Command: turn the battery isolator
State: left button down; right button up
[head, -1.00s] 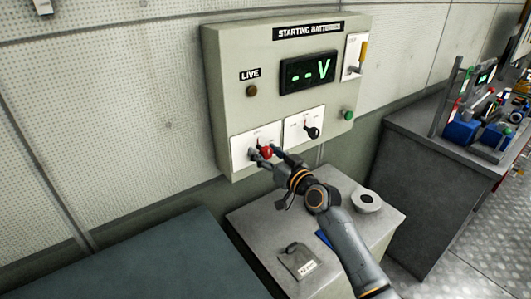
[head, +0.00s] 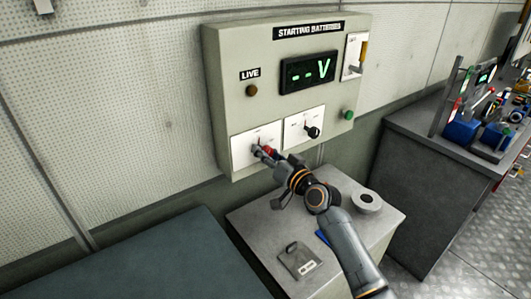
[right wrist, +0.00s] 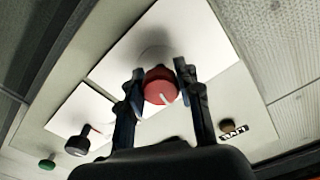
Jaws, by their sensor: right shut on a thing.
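The battery isolator is a red knob (head: 268,151) on the left white plate (head: 243,153) of the beige "STARTING BATTERIES" panel (head: 230,75). In the right wrist view the red knob (right wrist: 158,86), with a white pointer mark, sits between the two dark fingers. My right gripper (head: 266,154) is shut on the knob, and its fingers partly hide it in the head view. It also shows in the right wrist view (right wrist: 160,90). The display (head: 308,71) shows green dashes and a V. My left gripper is not in view.
A second white plate with a black knob (head: 313,132) is just right of the isolator. A green button (head: 348,115), a dark brown lamp (head: 252,90) and a yellow-handled lever (head: 362,50) are on the panel. A grey cabinet (head: 255,222) stands below, holding a tape roll (head: 367,202) and a padlock-like tag (head: 298,260).

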jog(key=m, duration=0.3)
jog(key=shift+m, duration=0.4)
jog(key=m+p, duration=0.1)
jog(key=m, duration=0.2)
jog(key=shift+m, duration=0.3)
jog(key=m+p, duration=0.1)
jog(key=m, duration=0.2)
jog(key=shift+r+m, duration=0.15)
jog(key=shift+m, duration=0.25)
jog(key=shift+m+p, duration=0.85)
jog(key=shift+m, duration=1.25)
jog(key=o, duration=1.2)
